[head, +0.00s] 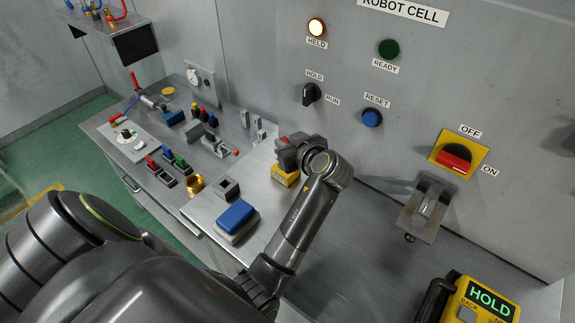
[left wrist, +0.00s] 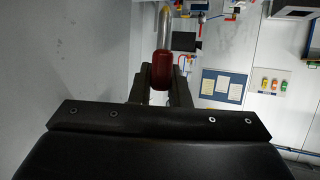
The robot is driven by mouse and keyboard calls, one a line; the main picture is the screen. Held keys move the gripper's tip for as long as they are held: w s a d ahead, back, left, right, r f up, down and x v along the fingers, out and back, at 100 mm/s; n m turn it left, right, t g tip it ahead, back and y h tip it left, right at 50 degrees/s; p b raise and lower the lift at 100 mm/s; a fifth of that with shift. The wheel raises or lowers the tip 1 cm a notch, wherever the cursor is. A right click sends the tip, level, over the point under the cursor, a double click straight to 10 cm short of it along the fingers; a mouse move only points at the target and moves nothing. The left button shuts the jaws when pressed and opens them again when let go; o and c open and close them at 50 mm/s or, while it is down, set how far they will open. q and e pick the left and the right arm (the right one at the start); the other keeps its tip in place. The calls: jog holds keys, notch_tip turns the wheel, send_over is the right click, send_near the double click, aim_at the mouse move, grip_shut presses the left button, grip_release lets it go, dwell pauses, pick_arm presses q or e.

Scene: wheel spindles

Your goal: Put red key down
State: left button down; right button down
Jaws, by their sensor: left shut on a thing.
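My left gripper (head: 288,150) is over the back of the light plate on the bench, close to the wall. In the left wrist view its fingers (left wrist: 161,88) are shut on the red key (left wrist: 162,72), whose rounded red grip sits between them. A pale metal shaft extends from the red grip, away from the gripper. In the head view only a small red part (head: 284,140) shows at the gripper, and the fingertips are mostly hidden. A yellow block (head: 284,178) is just below the gripper; I cannot tell whether they touch. My right gripper is not in view.
A blue-topped block (head: 235,216), a small grey block (head: 228,188) and a brass ring (head: 195,184) are left of my arm. Several coloured parts stand farther left. The wall has a red switch (head: 454,160) and knobs. A yellow HOLD pendant (head: 485,303) is at lower right.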

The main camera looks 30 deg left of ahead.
pick_arm(q)
jog(key=shift+f+b, duration=1.7)
jog(key=shift+f, duration=1)
jog(key=shift+r, duration=0.1)
jog(key=shift+f, duration=0.2)
jog(key=c, duration=1.4)
grip_release()
jog(key=shift+o, duration=0.2)
jog(key=shift+r, duration=0.1)
